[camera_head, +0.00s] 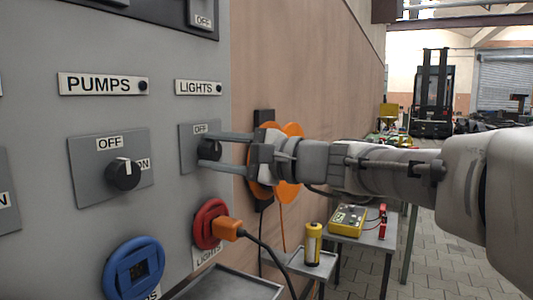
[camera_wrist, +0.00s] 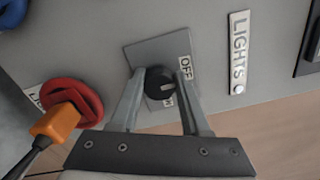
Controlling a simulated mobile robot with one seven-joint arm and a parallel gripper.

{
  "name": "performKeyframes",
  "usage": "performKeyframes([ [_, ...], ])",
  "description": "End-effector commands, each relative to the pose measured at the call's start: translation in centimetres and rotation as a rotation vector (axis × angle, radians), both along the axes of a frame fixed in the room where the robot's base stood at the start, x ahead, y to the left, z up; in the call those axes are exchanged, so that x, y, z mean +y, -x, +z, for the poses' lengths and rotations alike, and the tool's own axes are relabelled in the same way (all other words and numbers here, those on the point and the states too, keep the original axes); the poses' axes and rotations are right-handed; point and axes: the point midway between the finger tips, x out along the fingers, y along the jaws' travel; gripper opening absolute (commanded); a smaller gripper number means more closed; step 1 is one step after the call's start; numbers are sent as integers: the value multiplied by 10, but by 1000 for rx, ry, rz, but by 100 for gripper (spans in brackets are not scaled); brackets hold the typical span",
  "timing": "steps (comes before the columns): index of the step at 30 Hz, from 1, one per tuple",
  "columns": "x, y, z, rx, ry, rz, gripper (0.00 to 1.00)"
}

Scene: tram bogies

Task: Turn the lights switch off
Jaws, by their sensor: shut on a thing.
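The lights switch is a black round knob (camera_head: 208,149) on a grey plate (camera_head: 186,148) under the LIGHTS label (camera_head: 198,87). It also shows in the wrist view as a knob (camera_wrist: 159,84) with a short white pointer mark. The OFF label (camera_wrist: 186,68) lies beside one finger, and the ON label is mostly hidden. My gripper (camera_head: 204,151) reaches in from the right with one finger above and one below the knob. In the wrist view, my gripper (camera_wrist: 160,74) has its fingers on both sides of the knob, shut on it. I cannot tell exactly which label the pointer faces.
A PUMPS switch (camera_head: 123,174) sits left on the same panel. Below are a red socket (camera_head: 208,221) with an orange plug (camera_head: 228,229) and a blue socket (camera_head: 134,268). A shelf (camera_head: 230,286) juts out underneath. A table with a yellow meter (camera_head: 347,219) stands right.

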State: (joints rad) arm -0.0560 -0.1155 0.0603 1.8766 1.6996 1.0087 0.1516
Motion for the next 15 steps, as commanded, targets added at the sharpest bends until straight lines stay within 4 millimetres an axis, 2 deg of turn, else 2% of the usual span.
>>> performKeyframes([
  [5, 0, 0, -1, 0, 2, 0, 0],
  [6, 0, 0, -1, -1, 3, 0, 50],
  [10, 0, 0, -1, 0, 2, -1, 73],
  [11, 0, 0, -1, 0, 2, -1, 76],
  [15, 0, 0, 0, 0, 1, 0, 76],
])
